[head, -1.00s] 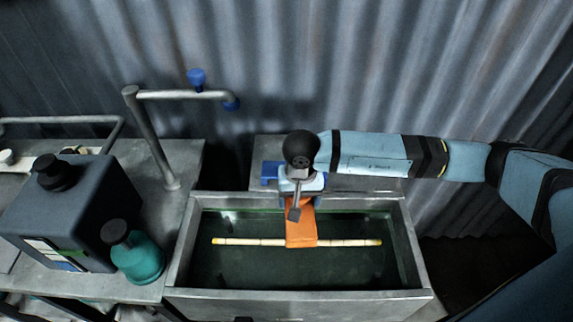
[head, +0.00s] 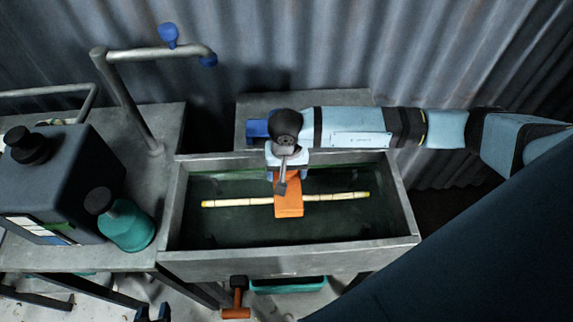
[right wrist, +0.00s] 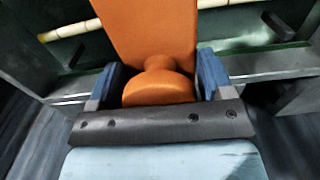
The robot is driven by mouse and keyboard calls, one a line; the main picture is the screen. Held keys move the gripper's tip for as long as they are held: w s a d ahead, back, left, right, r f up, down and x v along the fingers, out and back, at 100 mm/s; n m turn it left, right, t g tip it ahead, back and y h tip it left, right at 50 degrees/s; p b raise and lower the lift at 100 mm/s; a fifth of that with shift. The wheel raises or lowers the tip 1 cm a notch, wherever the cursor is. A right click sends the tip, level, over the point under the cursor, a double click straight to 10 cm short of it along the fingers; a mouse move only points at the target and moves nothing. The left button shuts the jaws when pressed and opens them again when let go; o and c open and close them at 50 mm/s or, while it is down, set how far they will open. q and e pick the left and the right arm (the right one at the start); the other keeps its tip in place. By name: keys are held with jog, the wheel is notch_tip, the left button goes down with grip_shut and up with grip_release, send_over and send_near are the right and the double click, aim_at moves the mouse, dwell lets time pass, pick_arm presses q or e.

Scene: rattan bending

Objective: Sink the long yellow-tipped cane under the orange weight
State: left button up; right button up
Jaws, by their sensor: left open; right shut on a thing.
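The long pale cane (head: 228,203) with yellow tips lies left to right across the dark water of the metal tank (head: 290,261). The orange weight (head: 289,203) lies across the cane's middle and hides that part. I cannot tell whether the cane is under the surface. My right gripper (head: 287,178) is above the tank, shut on the weight. In the right wrist view its blue fingers flank the weight's round orange knob (right wrist: 158,88), with the cane (right wrist: 68,30) beyond.
A dark jug (head: 62,180) and a teal bottle (head: 127,226) stand on the left bench beside a bent metal pipe (head: 130,95). An orange-ended mallet (head: 237,298) and teal tray (head: 288,285) are below the tank's front. Corrugated wall closes the back.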

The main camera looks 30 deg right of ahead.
notch_tip(320, 180, down, 8)
jog(key=b, duration=0.7)
jog(key=shift+w+f, duration=0.1)
jog(key=shift+f, duration=0.1)
jog(key=shift+f, duration=0.15)
